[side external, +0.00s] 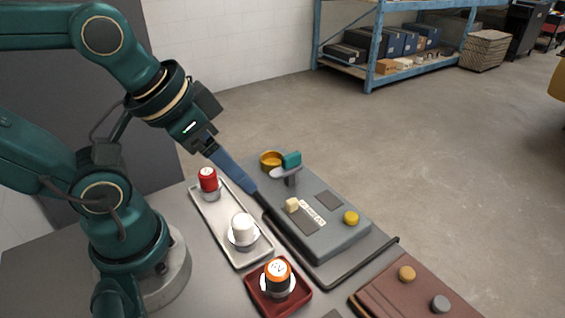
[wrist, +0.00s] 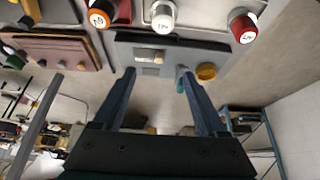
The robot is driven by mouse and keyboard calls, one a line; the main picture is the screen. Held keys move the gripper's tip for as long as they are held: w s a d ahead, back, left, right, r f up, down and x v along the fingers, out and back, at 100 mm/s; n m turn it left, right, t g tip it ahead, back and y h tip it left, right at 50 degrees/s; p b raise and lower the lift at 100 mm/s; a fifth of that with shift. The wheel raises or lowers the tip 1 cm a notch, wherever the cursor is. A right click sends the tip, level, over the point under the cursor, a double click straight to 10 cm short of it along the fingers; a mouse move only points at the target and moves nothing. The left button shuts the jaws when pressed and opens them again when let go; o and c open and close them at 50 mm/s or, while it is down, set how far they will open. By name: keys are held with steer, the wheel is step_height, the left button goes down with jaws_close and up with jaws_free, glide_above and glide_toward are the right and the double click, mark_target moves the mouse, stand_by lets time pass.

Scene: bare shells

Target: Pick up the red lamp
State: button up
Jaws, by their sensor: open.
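The red lamp (side external: 208,176) stands upright on a grey base at the far-left end of the pale tray (side external: 262,252). In the wrist view the red lamp (wrist: 243,27) is at the upper right, beyond the right finger. A white lamp (side external: 242,226) stands nearer on the same tray. An orange lamp (side external: 278,270) stands in a dark red tray (side external: 304,301). My gripper (side external: 262,203) reaches down to the right of the red lamp, over the edge of the grey panel. Its two blue fingers (wrist: 157,74) are apart, with nothing between them, and do not touch the lamp.
The grey panel (side external: 322,238) carries a cream cube (side external: 292,204), a yellow button (side external: 351,217) and a teal block (side external: 291,159) on a stand, with an amber ring (side external: 271,157) behind. A brown board (side external: 420,297) lies at front right. Open floor and a blue shelf (side external: 372,50) are behind.

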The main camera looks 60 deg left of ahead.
steer(key=shift+o, duration=0.5)
steer(key=m+g+y, duration=0.6)
steer(key=m+y, duration=0.3)
steer(key=m, duration=0.3)
glide_toward(209, 177)
steer(key=s+a+f, duration=0.2)
steer(key=s+a, duration=0.1)
steer(key=m+y, duration=0.1)
steer(key=m, duration=0.1)
steer(key=w+f+m+t+y, duration=0.1)
steer(key=m, duration=0.1)
steer(key=w+f+m+y, duration=0.1)
steer(key=m+y, duration=0.1)
steer(key=shift+w+f+t, duration=0.2)
steer(key=shift+t, duration=0.2)
steer(key=shift+s+d+f+m, duration=0.15)
steer(key=shift+f+m, duration=0.35)
steer(key=shift+m, duration=0.5)
steer(key=shift+t, duration=0.4)
steer(key=shift+x, duration=2.5)
